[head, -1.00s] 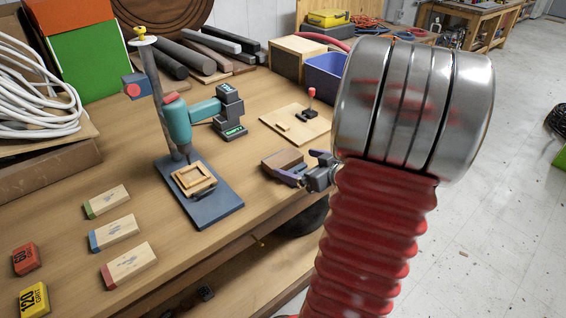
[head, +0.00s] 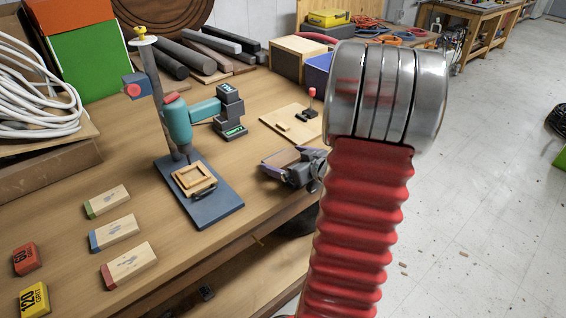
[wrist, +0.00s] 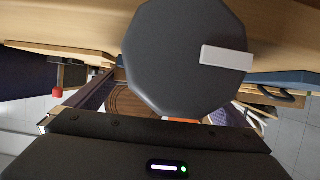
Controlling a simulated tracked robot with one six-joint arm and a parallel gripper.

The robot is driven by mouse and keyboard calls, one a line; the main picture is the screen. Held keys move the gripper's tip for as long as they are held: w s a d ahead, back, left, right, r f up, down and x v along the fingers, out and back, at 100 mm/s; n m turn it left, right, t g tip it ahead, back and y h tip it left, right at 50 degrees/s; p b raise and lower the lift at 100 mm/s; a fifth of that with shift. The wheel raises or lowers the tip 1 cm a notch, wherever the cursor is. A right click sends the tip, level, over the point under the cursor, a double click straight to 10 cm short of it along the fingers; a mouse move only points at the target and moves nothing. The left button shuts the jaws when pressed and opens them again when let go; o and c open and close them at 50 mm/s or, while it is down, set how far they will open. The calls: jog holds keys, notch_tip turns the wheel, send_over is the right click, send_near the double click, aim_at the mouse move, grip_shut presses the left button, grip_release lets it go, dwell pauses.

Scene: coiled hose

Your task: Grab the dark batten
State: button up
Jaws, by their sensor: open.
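In the wrist view, a dark many-sided body with a pale label fills the middle and hides what lies between the fingers (wrist: 160,104).
A blue-based drill press (head: 222,205) stands left of my gripper, and a light board with a red-knobbed clamp (head: 310,102) lies behind it. Several long dark and brown bars (head: 205,52) lie at the back. Sanding blocks (head: 128,265) lie at the front left.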

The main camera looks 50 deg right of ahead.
jog(key=shift+x, duration=0.9)
jog(key=shift+c, duration=0.3)
jog(key=c, duration=0.8)
